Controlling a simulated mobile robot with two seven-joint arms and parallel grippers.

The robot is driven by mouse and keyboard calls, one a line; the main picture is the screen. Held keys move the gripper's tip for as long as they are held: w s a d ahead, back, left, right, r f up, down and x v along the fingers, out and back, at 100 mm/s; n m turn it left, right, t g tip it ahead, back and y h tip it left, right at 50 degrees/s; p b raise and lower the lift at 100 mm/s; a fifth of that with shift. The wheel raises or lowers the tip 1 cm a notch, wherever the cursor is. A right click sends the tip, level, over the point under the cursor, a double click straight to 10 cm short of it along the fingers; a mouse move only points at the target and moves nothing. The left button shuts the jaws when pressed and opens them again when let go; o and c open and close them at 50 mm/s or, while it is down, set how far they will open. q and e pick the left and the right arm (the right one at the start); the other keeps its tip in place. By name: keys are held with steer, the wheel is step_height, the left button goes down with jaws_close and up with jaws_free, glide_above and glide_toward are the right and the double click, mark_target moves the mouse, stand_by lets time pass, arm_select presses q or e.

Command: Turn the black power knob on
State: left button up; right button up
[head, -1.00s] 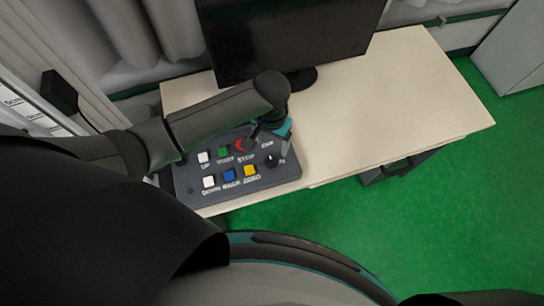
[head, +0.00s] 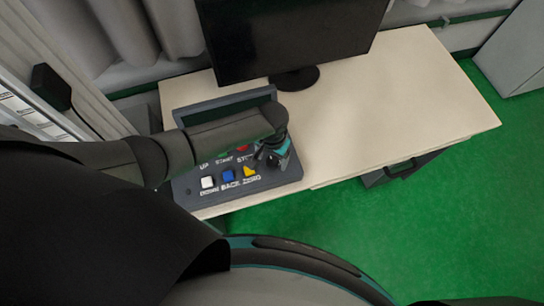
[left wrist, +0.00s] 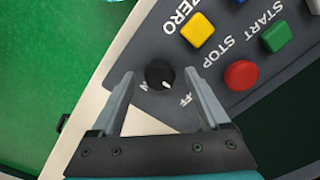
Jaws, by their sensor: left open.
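The black power knob (left wrist: 159,75) sits on the grey control panel (left wrist: 180,110), near its edge, with a white pointer mark. In the left wrist view its pointer is turned toward the partly hidden "OFF" lettering. My left gripper (left wrist: 163,85) is open, with one finger on each side of the knob and a visible gap to both. In the head view my left gripper (head: 272,158) is over the right end of the panel and mostly hides the knob. My right gripper is not in view.
Beside the knob are a yellow ZERO button (left wrist: 198,30), a red STOP button (left wrist: 241,75) and a green START button (left wrist: 276,36). A blue BACK button (head: 228,175) is at the panel's front. A monitor (head: 285,40) stands behind. The desk (head: 400,110) is clear on the right.

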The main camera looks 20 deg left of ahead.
arm_select(q)
jaws_close()
stand_by(0.5)
steer(key=shift+m, duration=0.4)
steer(key=m+p, duration=0.1)
steer(key=m, duration=0.2)
steer(key=shift+r, duration=0.1)
steer(key=m+p, duration=0.1)
steer(key=m, duration=0.8)
steer(key=shift+p, duration=0.35)
steer(key=m, duration=0.5)
